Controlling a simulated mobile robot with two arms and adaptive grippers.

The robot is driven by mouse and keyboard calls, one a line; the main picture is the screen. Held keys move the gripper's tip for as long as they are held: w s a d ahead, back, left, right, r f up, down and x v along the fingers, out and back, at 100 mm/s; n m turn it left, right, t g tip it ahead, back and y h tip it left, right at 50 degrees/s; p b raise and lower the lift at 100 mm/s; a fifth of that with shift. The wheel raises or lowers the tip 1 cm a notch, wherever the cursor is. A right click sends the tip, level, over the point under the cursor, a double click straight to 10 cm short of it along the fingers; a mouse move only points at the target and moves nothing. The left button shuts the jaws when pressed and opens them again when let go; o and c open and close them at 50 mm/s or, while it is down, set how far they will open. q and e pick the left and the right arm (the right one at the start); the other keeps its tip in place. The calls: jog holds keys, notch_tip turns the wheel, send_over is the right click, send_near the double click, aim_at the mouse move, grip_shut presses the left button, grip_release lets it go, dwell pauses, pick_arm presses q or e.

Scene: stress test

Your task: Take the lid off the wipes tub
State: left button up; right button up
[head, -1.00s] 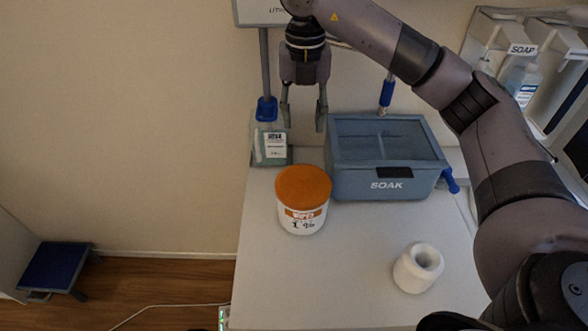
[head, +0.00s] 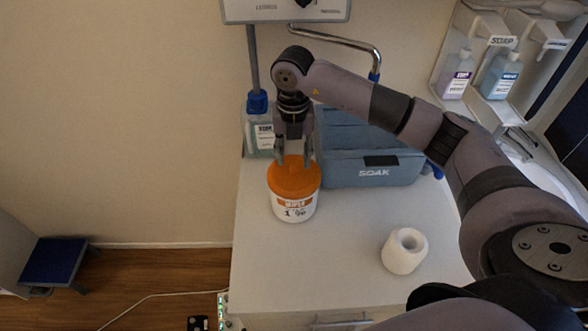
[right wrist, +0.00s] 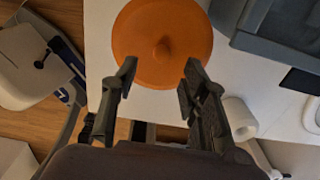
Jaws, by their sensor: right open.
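The wipes tub (head: 294,206) is white with an orange and black label and stands upright on the white counter. Its round orange lid (head: 292,183) is on top and also fills the top middle of the right wrist view (right wrist: 162,42), with a small raised knob near its centre. My right gripper (head: 293,160) points down over the far part of the lid. In the right wrist view its two fingers (right wrist: 157,80) are spread apart with nothing between them. I cannot tell whether the fingertips touch the lid. My left gripper is not in view.
A blue-grey SOAK box (head: 372,172) stands right of the tub, close to my right arm. A labelled bottle (head: 258,138) stands behind the tub at left. A white roll (head: 404,251) stands at the front right. The counter (head: 300,275) in front of the tub is clear.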

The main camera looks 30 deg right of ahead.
aim_at(294, 166)
jog(key=f, duration=0.1)
jog(key=f+p, duration=0.1)
jog(key=f, duration=0.1)
jog(key=shift+w+d+f+p, duration=0.2)
jog(key=shift+w+d+p, duration=0.05)
jog(key=shift+p, duration=0.1)
jog(key=shift+f, duration=0.3)
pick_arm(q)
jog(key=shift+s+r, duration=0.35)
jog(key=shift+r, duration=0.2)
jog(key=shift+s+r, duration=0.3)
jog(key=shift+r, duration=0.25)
pick_arm(e)
jog(key=shift+c, duration=0.2)
grip_shut()
